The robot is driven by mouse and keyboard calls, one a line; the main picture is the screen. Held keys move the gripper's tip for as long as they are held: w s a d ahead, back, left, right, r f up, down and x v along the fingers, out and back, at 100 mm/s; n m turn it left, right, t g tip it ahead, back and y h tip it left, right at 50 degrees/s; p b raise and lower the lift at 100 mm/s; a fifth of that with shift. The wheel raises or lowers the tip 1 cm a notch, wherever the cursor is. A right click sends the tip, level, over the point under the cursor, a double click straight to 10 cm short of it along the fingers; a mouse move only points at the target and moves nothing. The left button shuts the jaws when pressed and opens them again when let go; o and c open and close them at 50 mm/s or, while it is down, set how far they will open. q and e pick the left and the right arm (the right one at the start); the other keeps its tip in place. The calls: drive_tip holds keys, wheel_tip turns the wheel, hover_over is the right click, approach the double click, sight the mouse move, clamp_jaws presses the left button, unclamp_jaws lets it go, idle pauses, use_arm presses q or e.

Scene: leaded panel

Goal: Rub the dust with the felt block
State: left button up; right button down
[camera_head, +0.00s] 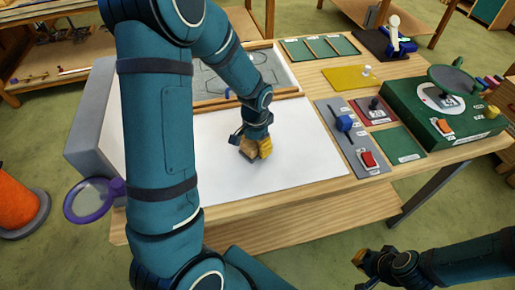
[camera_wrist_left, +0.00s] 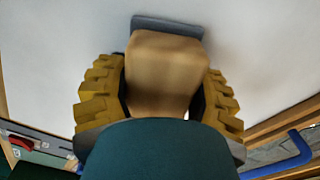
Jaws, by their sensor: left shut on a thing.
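My left gripper (camera_head: 257,148) is shut on the felt block, a tan block (camera_wrist_left: 168,75) with a grey felt layer (camera_wrist_left: 167,25) at its far end. The yellow ridged fingers (camera_wrist_left: 102,92) grip it from both sides in the left wrist view. The gripper is low over the white sheet (camera_head: 290,165) on the table. I cannot tell whether the felt touches the sheet. I cannot make out any dust on it. My right gripper (camera_head: 368,265) is at the lower right, away from the table's front edge; whether it is open is unclear.
A wood-framed leaded panel (camera_head: 283,68) lies behind the white sheet. A purple-rimmed magnifier (camera_head: 93,201) sticks out at the left; an orange cone (camera_head: 15,205) stands beyond.

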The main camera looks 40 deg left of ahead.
use_arm(q)
drive_tip(key=shift+w+a+r+p, duration=0.1)
drive_tip(key=shift+w+a+p, duration=0.1)
drive_tip(key=shift+w+a, duration=1.3)
drive_tip(key=shift+w+a+p, duration=0.2)
drive_tip(key=shift+w+a, duration=0.95)
drive_tip(key=shift+a, duration=0.5)
drive_tip(key=shift+r+p, duration=2.1)
drive_tip(key=shift+r, duration=0.95)
wheel_tip(320, 180, up, 3)
drive_tip(key=shift+p, duration=1.05)
drive_tip(key=shift+s+d+f, duration=0.1)
drive_tip(key=shift+d, duration=0.05)
